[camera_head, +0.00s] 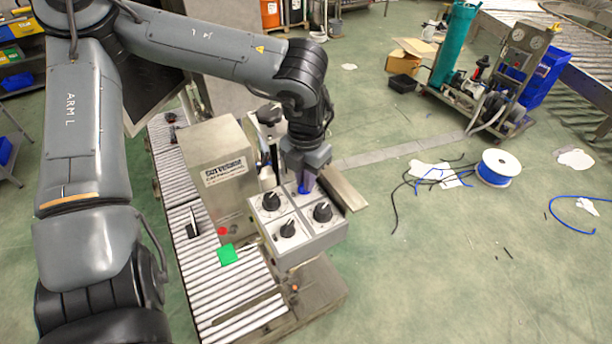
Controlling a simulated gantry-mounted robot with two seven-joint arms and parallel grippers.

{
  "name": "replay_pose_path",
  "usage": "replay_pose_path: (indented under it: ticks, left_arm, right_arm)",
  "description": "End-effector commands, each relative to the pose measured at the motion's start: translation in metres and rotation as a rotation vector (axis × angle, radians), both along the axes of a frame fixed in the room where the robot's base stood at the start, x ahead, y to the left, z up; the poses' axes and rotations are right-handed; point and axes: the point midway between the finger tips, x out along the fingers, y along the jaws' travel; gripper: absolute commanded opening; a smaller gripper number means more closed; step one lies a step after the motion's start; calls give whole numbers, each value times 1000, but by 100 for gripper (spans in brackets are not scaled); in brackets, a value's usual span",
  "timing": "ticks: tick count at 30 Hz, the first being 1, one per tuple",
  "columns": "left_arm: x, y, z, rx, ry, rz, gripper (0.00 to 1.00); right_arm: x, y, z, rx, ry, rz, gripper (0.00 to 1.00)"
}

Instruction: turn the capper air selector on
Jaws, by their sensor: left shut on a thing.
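A light grey control box (309,243) with a white panel divided into sections stands beside the conveyor. Three black selector knobs show on it: one at the left (270,200), one at the right (323,211) and one at the front (287,229). At the panel's back section, my left gripper (304,187) points down and is shut on a blue selector knob (303,189), mostly hidden by the fingers. The panel labels are too small to read, so I cannot tell which knob is the capper air selector or its setting. My right gripper is out of view.
A roller conveyor (235,300) runs along the left of the box, with a green pad (228,254) on it. A steel cabinet (217,165) stands close behind. Open green floor lies to the right, with a blue cable spool (499,167) and loose cables.

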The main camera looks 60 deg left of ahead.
Motion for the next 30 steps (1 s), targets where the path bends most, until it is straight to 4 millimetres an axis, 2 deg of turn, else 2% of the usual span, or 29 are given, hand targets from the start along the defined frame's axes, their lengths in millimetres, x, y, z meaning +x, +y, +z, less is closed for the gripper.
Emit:
replay_pose_path:
  ticks: [9,24,25,30]
  left_arm:
    - [0,0,1,0,-2,116,0]
    - [0,0,1,0,-2,137,0]
    - [0,0,1,0,-2,137,13]
    - [0,1,1,1,-2,137,37]
  right_arm:
    - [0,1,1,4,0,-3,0]
    - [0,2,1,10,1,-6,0]
    - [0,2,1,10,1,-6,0]
    - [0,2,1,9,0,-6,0]
